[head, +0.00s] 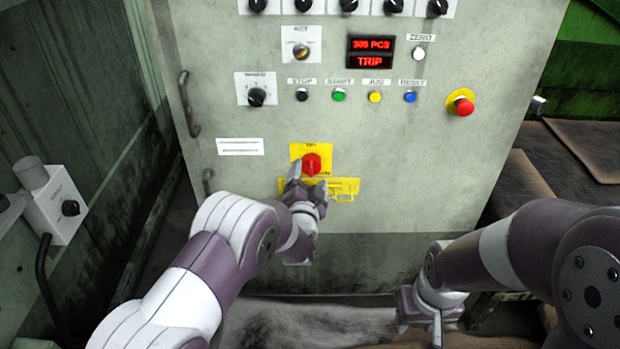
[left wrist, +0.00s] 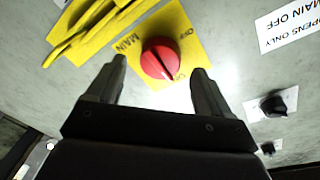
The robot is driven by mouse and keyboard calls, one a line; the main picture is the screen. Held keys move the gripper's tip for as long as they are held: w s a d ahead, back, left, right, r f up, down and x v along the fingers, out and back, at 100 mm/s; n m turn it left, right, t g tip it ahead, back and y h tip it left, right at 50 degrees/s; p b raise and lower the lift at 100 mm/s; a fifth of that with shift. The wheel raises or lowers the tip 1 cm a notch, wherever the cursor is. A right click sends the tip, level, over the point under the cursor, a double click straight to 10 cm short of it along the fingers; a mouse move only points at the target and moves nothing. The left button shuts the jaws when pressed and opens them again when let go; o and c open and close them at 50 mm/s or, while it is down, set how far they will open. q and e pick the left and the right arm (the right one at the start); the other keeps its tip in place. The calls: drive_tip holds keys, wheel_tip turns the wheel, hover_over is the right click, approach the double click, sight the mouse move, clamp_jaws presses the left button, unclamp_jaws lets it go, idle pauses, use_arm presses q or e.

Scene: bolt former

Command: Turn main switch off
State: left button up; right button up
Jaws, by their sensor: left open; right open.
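The main switch is a red rotary knob (head: 311,164) on a yellow plate (head: 325,150), low on the grey cabinet front. In the left wrist view the red knob (left wrist: 160,62) shows a dark slot running diagonally, with "MAIN" and "OFF" lettering on the yellow plate (left wrist: 185,25). My left gripper (head: 306,183) is just below the knob in the head view. In the left wrist view its two open fingers (left wrist: 158,85) point at the knob, one on each side, with nothing between them. Contact cannot be told. My right gripper (head: 425,322) is open, low at the right, away from the cabinet controls.
The cabinet (head: 400,215) carries a red emergency button (head: 460,102), several small push buttons, black selectors and a display (head: 371,52) reading "TRIP". Door handles (head: 188,104) stick out at its left. A grey box (head: 58,205) with a black knob stands at far left.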

use_arm(q)
drive_tip(key=shift+w+d, duration=0.1)
drive_tip(key=shift+w, duration=1.2)
drive_tip(key=c, duration=1)
drive_tip(key=shift+n+b, duration=0.3)
drive_tip(key=n+b, duration=0.1)
drive_tip(key=n, duration=0.1)
drive_tip(key=shift+f+n, duration=0.15)
drive_tip(key=shift+n, duration=0.15)
drive_tip(key=n+b, duration=0.3)
drive_tip(key=n, duration=0.3)
drive_tip(key=shift+f+n+t, duration=0.1)
drive_tip(key=shift+n+t, duration=0.3)
drive_tip(key=n+y+b, duration=0.1)
drive_tip(key=n+b, duration=0.1)
drive_tip(key=n, duration=0.3)
drive_tip(key=shift+d+n, duration=0.1)
drive_tip(key=shift+n, duration=0.2)
drive_tip(key=shift+n+y+b, duration=0.4)
drive_tip(key=shift+n+b, duration=0.45)
drive_tip(key=shift+n, duration=0.85)
